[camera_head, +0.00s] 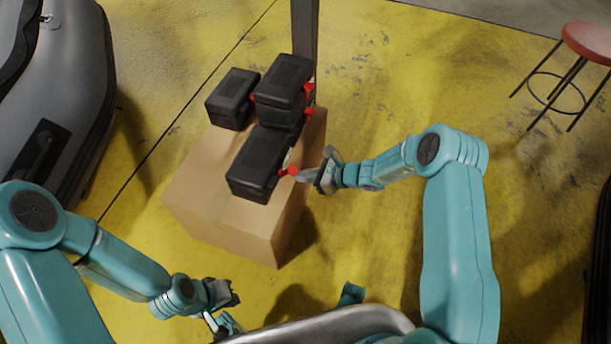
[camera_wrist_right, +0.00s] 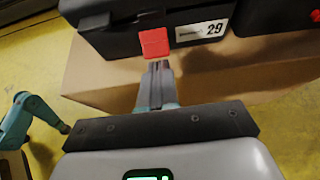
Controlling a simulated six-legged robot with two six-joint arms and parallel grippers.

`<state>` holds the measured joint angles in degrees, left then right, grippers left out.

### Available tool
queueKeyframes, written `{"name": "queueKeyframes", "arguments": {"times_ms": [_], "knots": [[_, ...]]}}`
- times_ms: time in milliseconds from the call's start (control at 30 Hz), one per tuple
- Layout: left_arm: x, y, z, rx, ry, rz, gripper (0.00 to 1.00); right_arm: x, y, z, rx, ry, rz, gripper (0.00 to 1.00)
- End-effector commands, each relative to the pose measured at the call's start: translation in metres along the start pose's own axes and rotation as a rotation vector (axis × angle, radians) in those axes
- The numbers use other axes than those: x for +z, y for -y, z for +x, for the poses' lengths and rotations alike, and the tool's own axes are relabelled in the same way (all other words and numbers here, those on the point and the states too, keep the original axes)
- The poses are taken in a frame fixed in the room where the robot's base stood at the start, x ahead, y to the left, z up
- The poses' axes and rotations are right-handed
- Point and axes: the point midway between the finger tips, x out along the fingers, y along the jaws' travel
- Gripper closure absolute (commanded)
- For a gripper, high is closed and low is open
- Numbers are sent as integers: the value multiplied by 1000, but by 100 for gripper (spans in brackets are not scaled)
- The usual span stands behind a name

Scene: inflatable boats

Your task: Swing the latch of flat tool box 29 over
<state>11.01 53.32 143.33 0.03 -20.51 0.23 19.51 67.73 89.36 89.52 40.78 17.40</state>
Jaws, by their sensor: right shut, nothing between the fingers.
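Flat tool box 29 is a black case (camera_head: 255,172) at the near end of a cardboard box's top. In the right wrist view the case (camera_wrist_right: 120,22) carries a white label reading 29 (camera_wrist_right: 203,32). Its red latch (camera_head: 289,171) is on the side facing my right arm and also shows in the wrist view (camera_wrist_right: 154,43). My right gripper (camera_head: 304,176) is shut and empty, its fingertips right at the latch; I cannot tell whether they touch it. My left gripper (camera_head: 232,294) is low at the left, away from the boxes; its jaw opening is unclear.
The cardboard box (camera_head: 235,220) also carries several other black cases (camera_head: 232,99), two of them stacked (camera_head: 284,78). A grey post (camera_head: 305,35) stands behind. A red stool (camera_head: 588,42) is far right, a grey inflatable boat (camera_head: 60,90) left. The floor right of the box is clear.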

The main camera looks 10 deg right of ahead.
Motion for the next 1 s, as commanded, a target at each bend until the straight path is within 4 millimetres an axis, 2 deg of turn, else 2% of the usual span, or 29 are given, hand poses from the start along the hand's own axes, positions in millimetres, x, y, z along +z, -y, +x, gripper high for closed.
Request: {"name": "queueKeyframes", "arguments": {"times_ms": [333, 733, 1000], "knots": [[0, 0, -1, 0, 0, 0, 100, 2, 0, 0, 0, 0, 0, 100], [0, -3, -8, 0, 0, 0, 100, 16, 0, -3, 0, 0, 1, 100], [0, -3, -8, 0, 0, 0, 100, 16, 0, -3, 0, 0, 1, 100]]}}
